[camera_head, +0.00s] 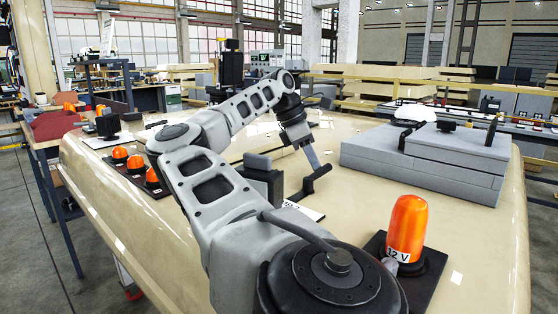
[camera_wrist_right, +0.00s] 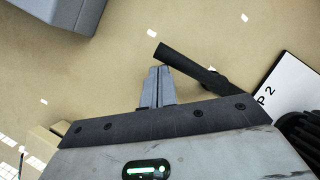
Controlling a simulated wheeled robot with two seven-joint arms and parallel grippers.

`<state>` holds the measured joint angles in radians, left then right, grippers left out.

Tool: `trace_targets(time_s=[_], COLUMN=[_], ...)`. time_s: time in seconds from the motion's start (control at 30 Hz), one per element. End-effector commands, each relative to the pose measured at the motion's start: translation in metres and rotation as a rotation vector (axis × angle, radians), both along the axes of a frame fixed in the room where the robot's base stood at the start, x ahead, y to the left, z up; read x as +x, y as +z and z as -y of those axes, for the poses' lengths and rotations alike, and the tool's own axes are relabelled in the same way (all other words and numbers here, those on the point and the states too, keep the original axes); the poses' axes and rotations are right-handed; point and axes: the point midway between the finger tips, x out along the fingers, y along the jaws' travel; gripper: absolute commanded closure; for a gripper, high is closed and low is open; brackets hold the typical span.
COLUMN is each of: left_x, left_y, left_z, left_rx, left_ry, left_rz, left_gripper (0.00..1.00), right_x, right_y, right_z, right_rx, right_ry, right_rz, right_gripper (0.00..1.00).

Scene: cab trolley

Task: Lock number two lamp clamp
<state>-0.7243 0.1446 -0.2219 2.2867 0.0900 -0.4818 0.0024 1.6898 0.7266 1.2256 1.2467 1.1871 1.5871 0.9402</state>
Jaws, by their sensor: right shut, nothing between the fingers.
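The number two lamp clamp shows as a black lever (camera_head: 311,184) over the tan panel, beside a white label (camera_head: 308,211). In the right wrist view the black lever (camera_wrist_right: 190,67) runs slantwise just beyond my fingertips, and the label (camera_wrist_right: 290,92) reads "P 2". My right gripper (camera_head: 316,165) is at the lever. Its fingers (camera_wrist_right: 158,72) are shut with nothing between them, close to the lever; I cannot tell whether they touch it. A black block (camera_head: 262,182) stands left of the lever, partly hidden by my arm. My left gripper is not in view.
An orange lamp marked "12 V" (camera_head: 406,228) stands on a black base at front right. A grey stepped block (camera_head: 425,160) sits behind it. Several orange lamps (camera_head: 136,162) stand on a black plate at left. The panel between is mostly clear.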

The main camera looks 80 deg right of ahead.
Motion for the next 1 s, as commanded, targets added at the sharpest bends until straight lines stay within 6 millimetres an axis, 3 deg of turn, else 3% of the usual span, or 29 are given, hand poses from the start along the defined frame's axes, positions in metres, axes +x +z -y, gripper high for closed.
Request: trace_targets(time_s=[0.43, 0.8, 1.0], left_x=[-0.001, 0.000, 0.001], left_y=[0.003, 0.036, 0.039], left_z=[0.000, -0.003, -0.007], left_rx=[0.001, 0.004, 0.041], left_ry=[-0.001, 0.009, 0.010], left_rz=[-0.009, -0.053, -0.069], left_gripper=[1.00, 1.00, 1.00], right_x=[0.000, 0.016, 0.023], right_y=[0.007, 0.067, 0.087], right_z=[0.001, 0.016, 0.022], right_rx=[-0.001, 0.001, 0.001], right_ry=[-0.001, 0.000, 0.000], right_rz=[-0.002, 0.000, 0.000], right_gripper=[1.00, 1.00, 1.00])
